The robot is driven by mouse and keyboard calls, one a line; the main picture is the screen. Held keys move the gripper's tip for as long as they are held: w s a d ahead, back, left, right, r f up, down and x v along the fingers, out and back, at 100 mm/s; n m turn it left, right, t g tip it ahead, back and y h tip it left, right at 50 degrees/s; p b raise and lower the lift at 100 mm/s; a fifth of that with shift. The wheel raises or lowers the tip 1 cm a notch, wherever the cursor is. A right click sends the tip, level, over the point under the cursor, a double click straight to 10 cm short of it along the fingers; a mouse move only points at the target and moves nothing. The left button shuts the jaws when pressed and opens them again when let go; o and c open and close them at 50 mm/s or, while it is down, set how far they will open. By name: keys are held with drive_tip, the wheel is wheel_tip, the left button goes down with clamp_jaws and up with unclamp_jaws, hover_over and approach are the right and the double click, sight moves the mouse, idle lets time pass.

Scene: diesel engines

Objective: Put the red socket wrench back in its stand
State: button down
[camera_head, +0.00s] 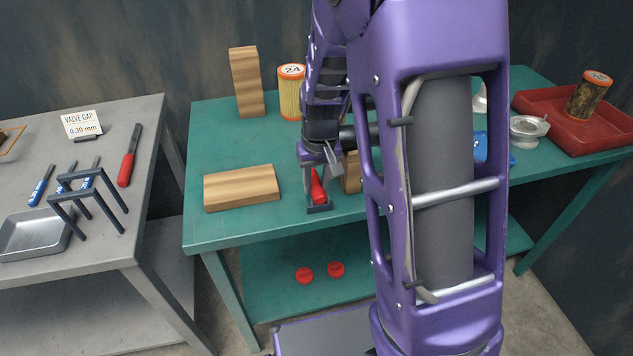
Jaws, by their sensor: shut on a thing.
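My gripper (319,158) is over the front middle of the green table, pointing down and shut on the red socket wrench. The red handle (317,187) of the wrench hangs below the fingers. Its upper part is mostly hidden by the gripper. A small dark stand (319,209) is at the lower end of the handle, near the table's front edge. The handle overlaps the stand in this view; I cannot tell whether it is seated in it or just in front of or above it.
A wooden block (241,188) lies left of the stand; another (246,82) stands behind, beside an orange filter (291,93). My arm hides much of the green table (210,130). The grey table (110,246) holds a dark rack (89,201) and another red-handled tool (127,167).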

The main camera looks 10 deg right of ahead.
drive_tip(key=shift+c, duration=0.8)
unclamp_jaws()
drive_tip(key=shift+r, duration=0.15)
drive_tip(key=shift+s+r+p, duration=0.2)
drive_tip(key=shift+r+p, duration=1.05)
drive_tip(key=shift+r, duration=0.25)
drive_tip(key=shift+r, duration=0.25)
drive_tip(key=r+p, duration=0.2)
drive_tip(key=r, duration=0.1)
drive_tip(key=shift+s+p, duration=0.25)
drive_tip(key=shift+p, duration=0.15)
drive_tip(key=shift+s+r, duration=0.15)
drive_tip(key=shift+r, duration=1.2)
